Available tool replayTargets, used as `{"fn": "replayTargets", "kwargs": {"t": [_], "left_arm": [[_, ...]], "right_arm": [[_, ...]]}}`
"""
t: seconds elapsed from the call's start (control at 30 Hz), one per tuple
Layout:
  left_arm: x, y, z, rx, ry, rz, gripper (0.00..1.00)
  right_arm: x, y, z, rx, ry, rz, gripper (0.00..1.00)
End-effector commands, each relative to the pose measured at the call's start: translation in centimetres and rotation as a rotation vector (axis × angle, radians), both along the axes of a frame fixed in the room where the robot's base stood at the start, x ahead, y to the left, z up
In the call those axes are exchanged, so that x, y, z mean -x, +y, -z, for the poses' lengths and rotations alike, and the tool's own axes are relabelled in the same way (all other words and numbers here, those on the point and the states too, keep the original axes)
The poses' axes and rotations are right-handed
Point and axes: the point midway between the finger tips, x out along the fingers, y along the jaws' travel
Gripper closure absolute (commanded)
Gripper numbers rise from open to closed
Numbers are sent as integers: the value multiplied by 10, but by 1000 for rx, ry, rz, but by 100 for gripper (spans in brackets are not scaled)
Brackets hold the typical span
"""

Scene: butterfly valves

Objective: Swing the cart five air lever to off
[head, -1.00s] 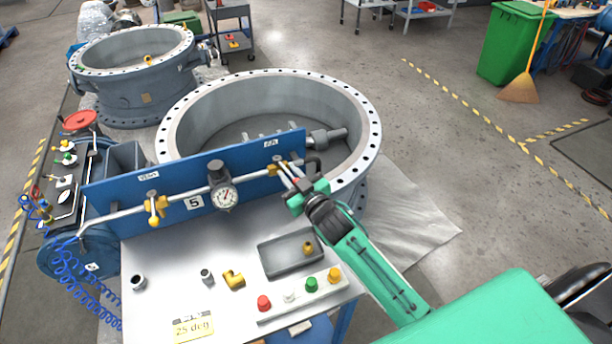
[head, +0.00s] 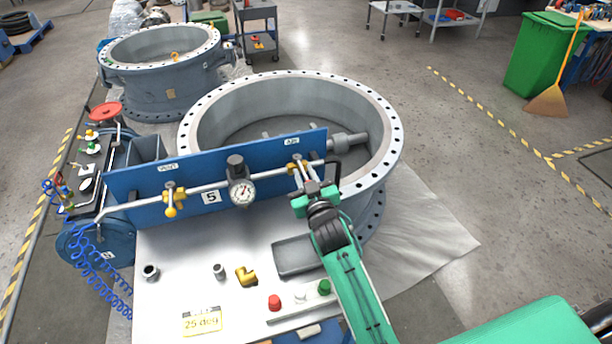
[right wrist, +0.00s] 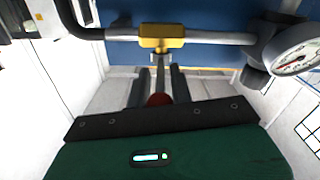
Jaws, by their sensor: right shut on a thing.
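The cart with the "5" plate (head: 211,197) carries a blue panel (head: 135,183) with a pipe across it. The air valve (head: 294,167) is a yellow body under the "AIR" label at the panel's right; it also shows in the right wrist view (right wrist: 162,38). Its lever (right wrist: 158,62) points down from the body, across the pipe, between the two dark fingers of my right gripper (head: 304,179). The gripper is shut on this lever; a red end (right wrist: 158,99) shows between the fingers. The yellow vent lever (head: 171,210) hangs down at the left. My left gripper is out of view.
A pressure gauge (head: 241,193) stands on the pipe left of the air valve. The cart top (head: 190,245) bears fittings, a grey tray (head: 296,262) and a strip of coloured buttons. A large flanged valve ring (head: 390,150) stands close behind the panel.

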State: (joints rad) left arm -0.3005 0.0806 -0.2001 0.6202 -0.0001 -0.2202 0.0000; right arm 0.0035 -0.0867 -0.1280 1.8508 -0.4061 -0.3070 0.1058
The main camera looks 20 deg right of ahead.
Motion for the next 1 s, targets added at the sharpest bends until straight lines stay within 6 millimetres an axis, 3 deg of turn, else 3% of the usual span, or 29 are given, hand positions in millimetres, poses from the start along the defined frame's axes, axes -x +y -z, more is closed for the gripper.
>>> {"fn": "replayTargets", "kwargs": {"t": [0.2,0.23,0.27,0.67,1.0], "left_arm": [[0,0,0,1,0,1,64],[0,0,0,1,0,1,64],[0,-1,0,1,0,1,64],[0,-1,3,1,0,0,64],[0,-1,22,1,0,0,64]], "right_arm": [[0,1,1,-1,2,-2,100],[0,1,1,-1,2,-2,74],[0,1,1,-1,2,-2,68],[6,0,2,-1,2,-2,68],[65,0,5,-2,3,-1,68]]}}
